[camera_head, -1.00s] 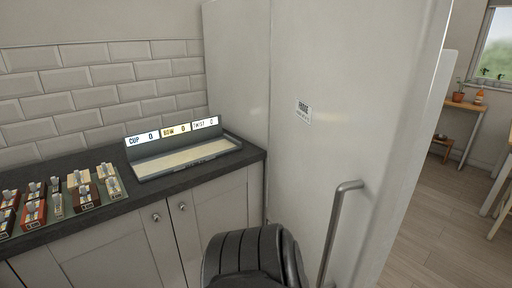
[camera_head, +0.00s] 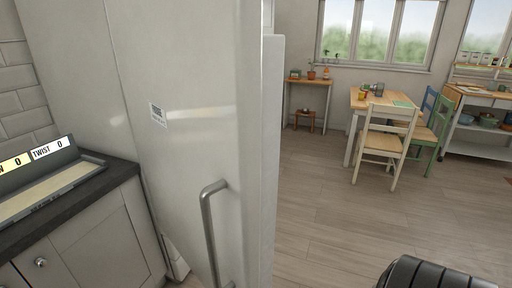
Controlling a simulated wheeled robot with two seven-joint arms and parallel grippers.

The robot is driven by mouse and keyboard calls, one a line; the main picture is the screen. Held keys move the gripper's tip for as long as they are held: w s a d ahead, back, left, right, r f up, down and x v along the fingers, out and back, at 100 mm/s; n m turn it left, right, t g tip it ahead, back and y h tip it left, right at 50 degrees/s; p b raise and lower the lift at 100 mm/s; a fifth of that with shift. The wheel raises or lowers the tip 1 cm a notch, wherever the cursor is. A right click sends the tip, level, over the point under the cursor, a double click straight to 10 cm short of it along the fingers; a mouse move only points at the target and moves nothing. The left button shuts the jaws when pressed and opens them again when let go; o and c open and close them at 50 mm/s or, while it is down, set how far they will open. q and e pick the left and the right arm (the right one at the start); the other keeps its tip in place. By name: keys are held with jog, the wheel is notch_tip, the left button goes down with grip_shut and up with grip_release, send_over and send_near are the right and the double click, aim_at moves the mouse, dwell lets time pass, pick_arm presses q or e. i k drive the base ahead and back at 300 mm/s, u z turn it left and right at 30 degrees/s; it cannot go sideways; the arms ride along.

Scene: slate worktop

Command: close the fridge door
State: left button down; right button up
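The white fridge door (camera_head: 185,85) fills the left middle of the head view. It stands swung out from the fridge, with its front face, a small label and its free edge showing. A paler strip of its inner side (camera_head: 270,150) shows just right of that edge. The grey bar handle (camera_head: 208,225) is on the lower front face, near the free edge, and nothing touches it. The inside of the fridge is hidden behind the door. Neither gripper is in view. A black ribbed part at the bottom right seems to be mine.
A dark worktop (camera_head: 100,188) with a grey tray (camera_head: 50,190) and score signs is at left, over grey cabinets (camera_head: 95,245). Wooden floor (camera_head: 335,210) is open right of the door. A table (camera_head: 380,98) with chairs (camera_head: 385,145) stands farther back.

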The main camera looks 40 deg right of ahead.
aim_at(203, 81)
jog(key=z, duration=0.65)
jog(key=i, duration=0.5)
jog(key=z, duration=0.05)
jog(key=k, duration=0.7)
jog(key=z, duration=0.25)
